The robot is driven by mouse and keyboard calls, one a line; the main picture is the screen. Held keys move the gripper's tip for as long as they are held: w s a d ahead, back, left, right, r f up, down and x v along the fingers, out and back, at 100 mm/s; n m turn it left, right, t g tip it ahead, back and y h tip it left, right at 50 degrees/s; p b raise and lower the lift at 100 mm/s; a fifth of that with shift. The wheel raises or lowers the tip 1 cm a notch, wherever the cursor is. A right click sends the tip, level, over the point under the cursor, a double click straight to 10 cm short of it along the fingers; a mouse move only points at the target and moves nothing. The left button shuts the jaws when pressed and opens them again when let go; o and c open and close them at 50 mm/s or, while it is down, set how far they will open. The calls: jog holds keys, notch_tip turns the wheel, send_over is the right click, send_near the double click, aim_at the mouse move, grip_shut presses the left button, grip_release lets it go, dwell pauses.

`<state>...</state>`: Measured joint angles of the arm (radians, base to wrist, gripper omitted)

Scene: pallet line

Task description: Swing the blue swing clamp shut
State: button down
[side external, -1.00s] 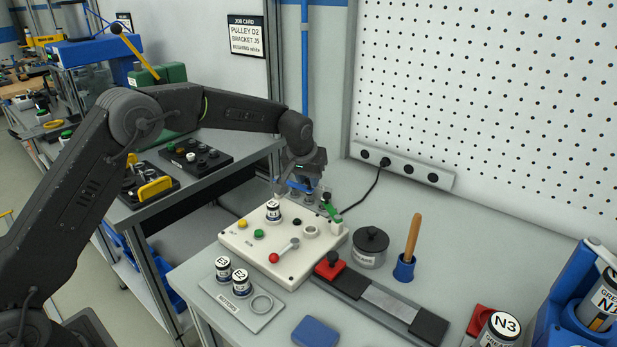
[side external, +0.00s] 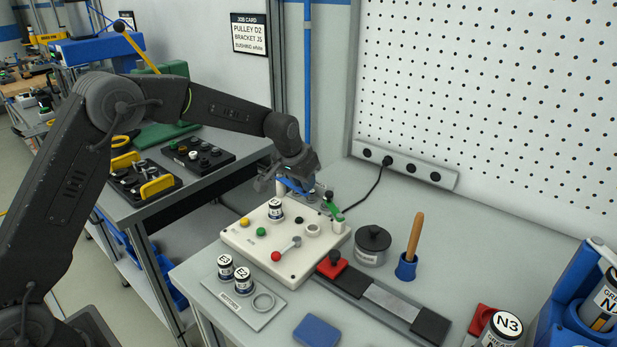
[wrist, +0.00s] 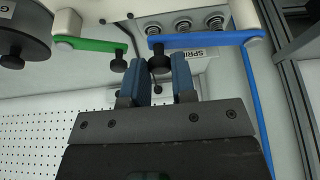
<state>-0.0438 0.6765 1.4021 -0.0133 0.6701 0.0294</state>
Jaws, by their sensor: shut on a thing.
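The blue swing clamp (wrist: 205,40) shows in the wrist view as a blue arm running left from a white post at upper right. A dark knob (wrist: 160,59) hangs at its left end. My gripper (wrist: 164,72) has its two fingers either side of this knob and is shut on it. In the side view, my gripper (side external: 283,182) is tilted at the back edge of the white fixture board (side external: 262,262), over the blue clamp (side external: 296,186), which it partly hides.
A green clamp (side external: 331,207) stands just right of my gripper; its arm also shows in the wrist view (wrist: 90,45). Several springs (wrist: 183,26) sit behind the blue arm. A dark lidded pot (side external: 373,245) stands to the right.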

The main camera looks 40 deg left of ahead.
jog(key=s+a+m+h, duration=0.1)
jog(key=m, duration=0.1)
jog(key=s+a+m, duration=0.1)
jog(key=s+m, duration=0.1)
jog(key=s+a+m+h, duration=0.1)
jog(key=s+m, duration=0.1)
jog(key=shift+s+m+g+h, duration=0.2)
jog(key=shift+m+g+h, duration=0.1)
jog(key=shift+m+g, duration=0.1)
jog(key=shift+s+a+m+g+h, duration=0.3)
jog(key=shift+s+a+m, duration=0.4)
jog(key=shift+m, duration=0.5)
jog(key=c, duration=0.9)
grip_release()
jog(key=shift+c, duration=0.2)
jog(key=v, duration=1.3)
jog(key=shift+a+r, duration=0.2)
jog(key=shift+r, duration=0.15)
